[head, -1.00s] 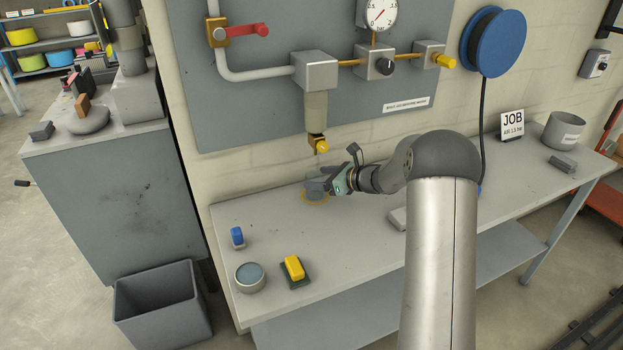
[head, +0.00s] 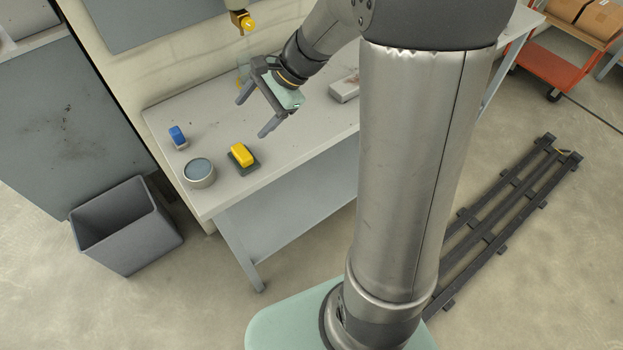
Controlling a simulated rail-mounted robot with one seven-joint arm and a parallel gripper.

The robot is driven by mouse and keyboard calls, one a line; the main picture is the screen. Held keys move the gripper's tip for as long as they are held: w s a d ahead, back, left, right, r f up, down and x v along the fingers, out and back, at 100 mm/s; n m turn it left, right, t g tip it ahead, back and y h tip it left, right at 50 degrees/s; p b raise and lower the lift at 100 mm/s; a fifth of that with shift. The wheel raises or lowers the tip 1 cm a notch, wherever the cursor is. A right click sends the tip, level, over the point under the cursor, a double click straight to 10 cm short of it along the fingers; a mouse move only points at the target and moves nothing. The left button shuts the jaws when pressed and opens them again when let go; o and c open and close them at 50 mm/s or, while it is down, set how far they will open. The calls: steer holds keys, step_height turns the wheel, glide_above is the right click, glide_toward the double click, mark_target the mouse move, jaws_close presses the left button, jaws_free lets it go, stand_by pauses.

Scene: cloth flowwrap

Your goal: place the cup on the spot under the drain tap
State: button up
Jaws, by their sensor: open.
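The drain tap (head: 241,20), brass with a yellow knob, hangs over the back of the workbench in the head view. Below it, a faint clear shape that looks like the cup (head: 243,73) stands at the back of the bench, partly hidden behind my gripper. A trace of yellow shows by it, but I cannot make out the ring of the spot or how the cup sits on it. My gripper (head: 252,116) is open, its two dark fingers spread and empty, in front of the cup and above the bench.
A blue-topped block (head: 178,137), a round grey tin (head: 199,172) and a yellow block on a dark pad (head: 243,156) are at the bench's near left. A grey block (head: 345,88) lies right of my gripper. A grey bin (head: 126,228) stands on the floor.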

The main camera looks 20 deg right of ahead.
steer(key=s+d+n+g+h, duration=0.1)
steer(key=s+d+n+h, duration=0.1)
steer(key=s+n+h, duration=0.2)
steer(key=s+d+f+n+h, duration=0.1)
steer(key=s+n+h, duration=0.2)
steer(key=s+n, duration=0.7)
steer(key=s, duration=0.7)
steer(key=shift+s+d+f+g+h, duration=0.3)
steer(key=shift+d+g+h, duration=0.1)
steer(key=shift+r, duration=0.1)
